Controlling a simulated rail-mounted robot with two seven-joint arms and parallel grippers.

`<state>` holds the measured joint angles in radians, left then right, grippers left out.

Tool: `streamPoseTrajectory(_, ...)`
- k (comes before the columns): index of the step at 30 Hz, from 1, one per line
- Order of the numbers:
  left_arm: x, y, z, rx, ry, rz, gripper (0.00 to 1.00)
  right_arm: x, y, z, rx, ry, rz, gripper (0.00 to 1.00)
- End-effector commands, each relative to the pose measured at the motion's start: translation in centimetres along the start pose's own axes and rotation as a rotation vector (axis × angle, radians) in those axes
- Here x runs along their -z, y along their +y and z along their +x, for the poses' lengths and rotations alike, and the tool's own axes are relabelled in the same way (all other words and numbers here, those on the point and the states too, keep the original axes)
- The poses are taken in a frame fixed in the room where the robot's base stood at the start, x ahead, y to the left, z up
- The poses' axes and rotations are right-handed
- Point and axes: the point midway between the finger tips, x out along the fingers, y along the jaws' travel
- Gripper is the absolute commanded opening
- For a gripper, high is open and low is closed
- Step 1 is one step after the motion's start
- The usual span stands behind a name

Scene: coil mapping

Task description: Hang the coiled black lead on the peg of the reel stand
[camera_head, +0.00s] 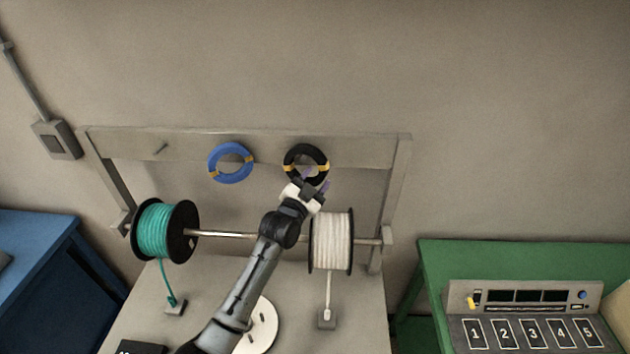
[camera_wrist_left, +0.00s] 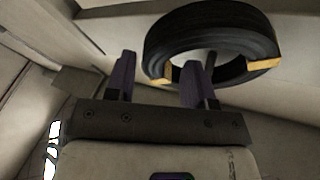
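The coiled black lead (camera_head: 293,155), a ring with yellow bands, is at the right part of the reel stand's upper board (camera_head: 370,150). In the left wrist view the black lead (camera_wrist_left: 205,32) lies above and right of the fingers, with a short dark peg-like piece (camera_wrist_left: 211,60) showing inside its hole. It seems to hang there; the contact is not clear. My left gripper (camera_head: 316,179) is just below the lead. Its two purple fingers (camera_wrist_left: 160,80) are apart with nothing between them; the right finger overlaps the lead in view. My right gripper is not in view.
A blue coil (camera_head: 217,164) hangs left of the black lead, and a bare peg (camera_head: 160,148) shows farther left. Below are a teal reel (camera_head: 155,228) and a white reel (camera_head: 332,240) on a rod. A green table (camera_head: 440,262) with a numbered panel stands at right.

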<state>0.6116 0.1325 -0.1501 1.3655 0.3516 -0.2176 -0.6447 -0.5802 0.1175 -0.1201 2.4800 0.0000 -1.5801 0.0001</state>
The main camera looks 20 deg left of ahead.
Motion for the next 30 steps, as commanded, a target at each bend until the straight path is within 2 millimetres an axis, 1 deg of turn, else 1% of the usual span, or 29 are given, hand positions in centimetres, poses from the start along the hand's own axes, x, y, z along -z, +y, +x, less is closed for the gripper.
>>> streamPoseTrajectory(9, -0.1, 0.1, -0.1, -0.001, -0.002, -0.001, 0.54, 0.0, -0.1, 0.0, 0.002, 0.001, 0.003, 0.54)
streamPoseTrajectory(11, -0.1, 0.1, -0.4, -0.001, -0.001, 0.000, 0.54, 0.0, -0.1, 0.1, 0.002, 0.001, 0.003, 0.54)
streamPoseTrajectory(14, -0.2, 0.1, -1.3, -0.001, 0.000, -0.001, 0.54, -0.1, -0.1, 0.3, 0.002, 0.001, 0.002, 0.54)
streamPoseTrajectory(17, -0.2, 0.1, -2.8, 0.000, -0.001, -0.001, 0.54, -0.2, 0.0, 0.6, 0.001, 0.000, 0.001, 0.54)
streamPoseTrajectory(24, -0.3, 0.1, -7.2, 0.000, 0.000, 0.002, 0.54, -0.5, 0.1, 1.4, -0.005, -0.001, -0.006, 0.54)
streamPoseTrajectory(30, -0.2, 0.1, -10.6, 0.000, -0.001, 0.001, 0.54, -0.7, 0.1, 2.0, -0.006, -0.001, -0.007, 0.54)
